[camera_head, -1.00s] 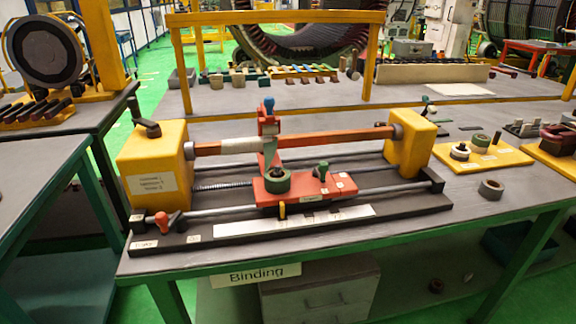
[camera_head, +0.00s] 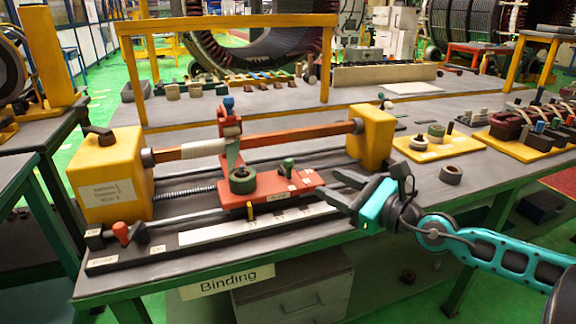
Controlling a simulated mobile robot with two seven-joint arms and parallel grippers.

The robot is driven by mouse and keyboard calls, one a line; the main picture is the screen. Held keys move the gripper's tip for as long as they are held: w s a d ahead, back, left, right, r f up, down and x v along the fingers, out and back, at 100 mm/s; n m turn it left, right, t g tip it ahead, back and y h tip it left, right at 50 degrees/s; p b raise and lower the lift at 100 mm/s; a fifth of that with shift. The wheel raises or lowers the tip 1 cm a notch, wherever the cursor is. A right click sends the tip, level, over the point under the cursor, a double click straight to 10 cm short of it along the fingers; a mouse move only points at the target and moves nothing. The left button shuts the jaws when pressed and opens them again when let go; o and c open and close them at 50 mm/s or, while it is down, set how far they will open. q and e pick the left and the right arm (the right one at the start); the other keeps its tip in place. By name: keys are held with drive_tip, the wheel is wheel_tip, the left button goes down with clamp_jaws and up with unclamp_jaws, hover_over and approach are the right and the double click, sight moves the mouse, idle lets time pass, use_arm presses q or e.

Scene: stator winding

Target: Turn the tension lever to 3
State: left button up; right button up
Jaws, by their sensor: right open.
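A small green-knobbed lever (camera_head: 289,166) stands on the red carriage (camera_head: 262,194) of the winding bench. Small pale labels (camera_head: 306,181) lie beside it, too small to read, so I cannot tell its setting. A red-knobbed lever (camera_head: 122,232) stands at the bench's front left, with pale labels near it. My right gripper (camera_head: 335,187) is open and empty, to the right of the carriage. It points left and is apart from the green-knobbed lever. My left gripper is not in view.
A red-brown bar (camera_head: 290,137) runs between two yellow housings (camera_head: 110,178) above the carriage. A dark green roll (camera_head: 242,180) and an upright blue-topped post (camera_head: 229,118) are on the carriage. A loose dark ring (camera_head: 451,174) lies on the table at right.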

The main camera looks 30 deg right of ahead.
sight(293, 165)
use_arm(q)
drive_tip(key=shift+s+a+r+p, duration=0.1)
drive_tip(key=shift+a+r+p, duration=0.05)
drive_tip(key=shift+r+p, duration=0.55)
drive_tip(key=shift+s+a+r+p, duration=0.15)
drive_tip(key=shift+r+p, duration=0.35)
drive_tip(key=shift+p, duration=0.45)
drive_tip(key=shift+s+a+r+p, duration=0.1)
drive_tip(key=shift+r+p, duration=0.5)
drive_tip(key=shift+p, duration=0.2)
use_arm(e)
drive_tip(key=shift+x, duration=6.45)
drive_tip(key=c, duration=0.4)
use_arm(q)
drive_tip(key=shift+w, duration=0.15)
use_arm(e)
clamp_jaws()
